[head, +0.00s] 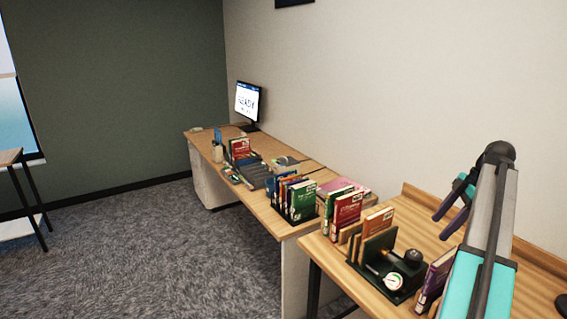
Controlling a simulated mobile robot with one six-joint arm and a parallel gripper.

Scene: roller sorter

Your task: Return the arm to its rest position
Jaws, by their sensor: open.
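My arm (490,230) rises at the right of the head view, with teal and grey links and a dark joint at its top. My gripper (441,226) hangs to the left of that joint, its two purple-grey fingers spread apart and pointing down to the left. It is open, with nothing between the fingers. It appears above the near wooden table (430,228), in front of the pale wall. I cannot tell its exact height over the table. The arm hides part of the table behind it.
Books (346,211) stand on the near table, beside a dark device with a gauge (391,281). More books (303,200) stand on the long desk (262,211), which has a lit monitor (247,100) at its far end. The carpet (165,245) at left is clear.

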